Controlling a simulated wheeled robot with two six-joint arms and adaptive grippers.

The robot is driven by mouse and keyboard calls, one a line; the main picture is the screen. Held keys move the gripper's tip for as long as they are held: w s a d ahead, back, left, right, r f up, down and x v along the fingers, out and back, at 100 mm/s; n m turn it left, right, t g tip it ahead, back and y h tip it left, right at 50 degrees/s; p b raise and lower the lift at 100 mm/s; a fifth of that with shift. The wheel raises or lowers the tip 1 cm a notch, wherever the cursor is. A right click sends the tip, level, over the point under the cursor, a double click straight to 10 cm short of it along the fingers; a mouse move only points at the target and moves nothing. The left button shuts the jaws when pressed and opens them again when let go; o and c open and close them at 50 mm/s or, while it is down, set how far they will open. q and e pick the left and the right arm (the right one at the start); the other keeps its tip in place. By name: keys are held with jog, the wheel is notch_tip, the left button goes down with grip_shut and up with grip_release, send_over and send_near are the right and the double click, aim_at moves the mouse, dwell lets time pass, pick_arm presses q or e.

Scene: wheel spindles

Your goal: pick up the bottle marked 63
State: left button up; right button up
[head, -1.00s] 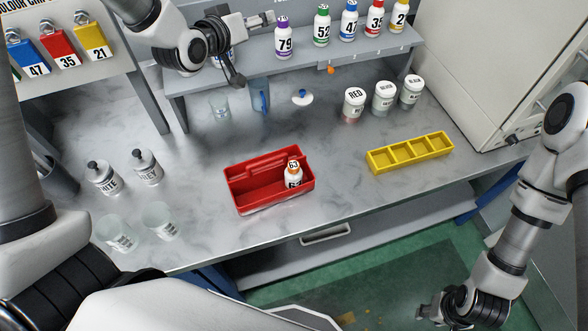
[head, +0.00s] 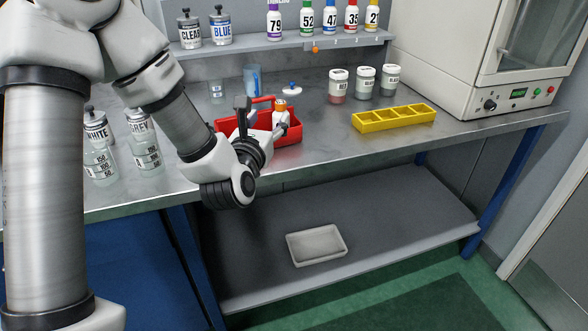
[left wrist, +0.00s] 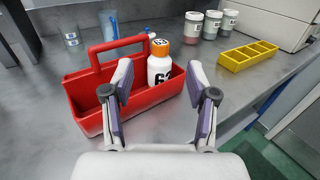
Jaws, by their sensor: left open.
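The bottle marked 63 (head: 281,117), white with an orange cap, stands upright in the red carrier (head: 291,136) on the bench. In the left wrist view, the bottle (left wrist: 160,70) shows its label partly, at the right end of the carrier (left wrist: 85,92). My left gripper (head: 262,119) is open at the front of the carrier. In the left wrist view, the gripper's two fingers (left wrist: 160,88) point at the bottle, which appears between them. I cannot tell whether either finger touches it. My right gripper is out of view.
A yellow divided tray (head: 394,119) and several lidded jars (head: 365,83) stand to the right. Several numbered bottles (head: 306,20) stand on the shelf behind. Glass beakers (head: 146,155) are at left. A white tray (head: 317,245) lies on the lower shelf.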

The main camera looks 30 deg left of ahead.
aim_at(279, 107)
pick_arm(q)
jog(key=x, duration=0.2)
jog(key=p+x, duration=0.1)
jog(key=x, duration=0.2)
jog(key=f+x, duration=0.1)
jog(key=x, duration=0.2)
jog(key=shift+w+f+p, duration=0.1)
jog(key=shift+w+p, duration=0.15)
jog(key=shift+p, duration=0.05)
jog(key=shift+s, duration=0.1)
grip_shut()
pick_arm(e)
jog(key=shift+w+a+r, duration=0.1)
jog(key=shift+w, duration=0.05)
